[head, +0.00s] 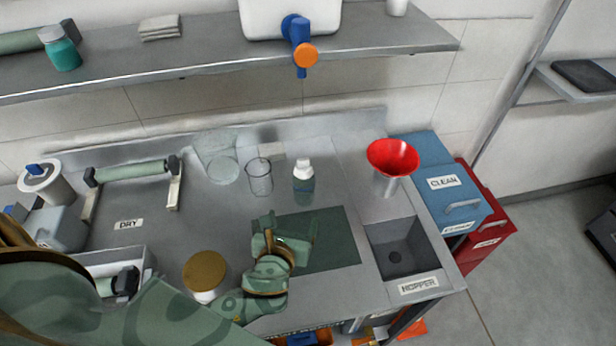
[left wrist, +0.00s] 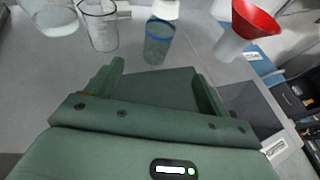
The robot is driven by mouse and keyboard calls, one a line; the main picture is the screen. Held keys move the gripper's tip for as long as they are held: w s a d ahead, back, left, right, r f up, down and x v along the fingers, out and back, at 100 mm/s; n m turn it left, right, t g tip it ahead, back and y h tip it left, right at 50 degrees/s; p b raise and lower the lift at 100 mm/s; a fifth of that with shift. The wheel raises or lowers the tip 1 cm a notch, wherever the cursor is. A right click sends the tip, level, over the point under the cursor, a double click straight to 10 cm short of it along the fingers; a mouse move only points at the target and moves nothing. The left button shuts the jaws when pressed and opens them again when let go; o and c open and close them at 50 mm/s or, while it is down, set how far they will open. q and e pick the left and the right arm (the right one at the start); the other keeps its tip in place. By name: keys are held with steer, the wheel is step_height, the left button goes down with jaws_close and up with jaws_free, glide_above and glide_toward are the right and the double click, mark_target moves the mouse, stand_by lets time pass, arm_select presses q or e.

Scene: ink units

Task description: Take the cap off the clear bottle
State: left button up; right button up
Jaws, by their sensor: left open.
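The clear bottle (head: 303,186) stands upright on the grey counter just behind a dark green mat (head: 335,245). Its white cap (head: 303,168) is on top. In the left wrist view the bottle (left wrist: 158,42) holds bluish-green contents, and its cap (left wrist: 165,9) is cut by the top edge. My left gripper (head: 288,228) is over the mat, in front of the bottle and apart from it. In the left wrist view its two fingers (left wrist: 158,80) are spread with nothing between them, pointing toward the bottle. My right gripper is in neither view.
A clear beaker (head: 259,178) stands left of the bottle, with a larger clear vessel (head: 222,165) beyond. A red funnel (head: 393,157) is at the right, behind the hopper sink (head: 397,250). A gold-lidded jar (head: 205,272) stands near my left arm. A shelf (head: 230,50) runs above.

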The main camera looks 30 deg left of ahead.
arm_select(q)
steer(key=b, duration=0.1)
glide_toward(303, 192)
steer(key=d+x, duration=0.1)
steer(key=x, duration=0.4)
steer(key=a+b+x, duration=0.1)
steer(key=x, duration=0.1)
steer(key=shift+w, duration=0.15)
steer(key=shift+w+a+f, duration=0.1)
steer(key=shift+w+f, duration=0.05)
steer(key=x, duration=0.2)
steer(key=r+b+x, duration=0.1)
steer(key=x, duration=0.2)
steer(key=shift+w+a+b, duration=0.2)
steer(key=shift+b, duration=0.1)
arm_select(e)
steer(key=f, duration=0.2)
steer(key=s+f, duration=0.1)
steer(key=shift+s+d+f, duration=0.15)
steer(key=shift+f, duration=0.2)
